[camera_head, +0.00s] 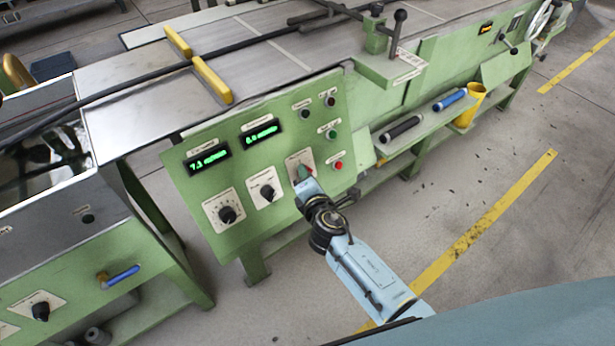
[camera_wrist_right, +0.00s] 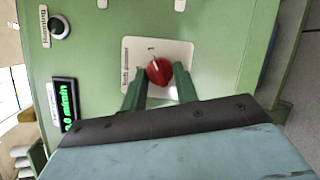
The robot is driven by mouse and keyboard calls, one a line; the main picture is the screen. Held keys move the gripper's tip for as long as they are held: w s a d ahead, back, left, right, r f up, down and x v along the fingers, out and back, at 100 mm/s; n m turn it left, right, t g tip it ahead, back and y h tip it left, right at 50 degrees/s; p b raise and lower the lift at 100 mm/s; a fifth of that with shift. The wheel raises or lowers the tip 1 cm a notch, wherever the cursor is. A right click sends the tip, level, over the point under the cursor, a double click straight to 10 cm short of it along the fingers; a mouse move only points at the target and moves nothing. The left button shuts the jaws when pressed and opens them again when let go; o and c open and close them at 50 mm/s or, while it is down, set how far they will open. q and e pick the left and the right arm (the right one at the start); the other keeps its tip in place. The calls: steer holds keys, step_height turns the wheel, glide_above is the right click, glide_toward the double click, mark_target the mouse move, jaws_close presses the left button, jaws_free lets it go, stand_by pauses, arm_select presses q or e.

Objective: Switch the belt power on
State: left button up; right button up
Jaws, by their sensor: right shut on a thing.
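A red rotary knob (camera_wrist_right: 159,70) sits on a white plate (camera_wrist_right: 180,53) on the green control panel, with a small printed label too small to read surely. My right gripper (camera_wrist_right: 160,90) has its two green fingers on either side of the knob, shut on it. In the head view the right gripper (camera_head: 303,177) reaches the panel (camera_head: 240,165) from the lower right and mostly hides the knob. A white mark shows on the knob; its exact setting is hard to tell. My left gripper is not in view.
Two black-knobbed dials (camera_head: 227,214) (camera_head: 267,191) sit left of the gripper. Green digital displays (camera_head: 208,160) are lit above them. A red button (camera_head: 339,166) and a green button (camera_head: 332,134) are close on the right. Open floor (camera_head: 450,190) lies to the right.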

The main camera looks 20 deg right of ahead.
steer(key=o, duration=1)
steer(key=shift+c, duration=0.2)
arm_select(q)
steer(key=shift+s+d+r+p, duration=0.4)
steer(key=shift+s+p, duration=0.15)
steer(key=shift+p, duration=0.05)
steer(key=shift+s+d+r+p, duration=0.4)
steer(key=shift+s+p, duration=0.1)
steer(key=shift+p, duration=0.1)
arm_select(e)
steer(key=v, duration=1.3)
steer(key=shift+s, duration=0.2)
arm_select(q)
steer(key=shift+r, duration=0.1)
arm_select(e)
steer(key=shift+f, duration=0.1)
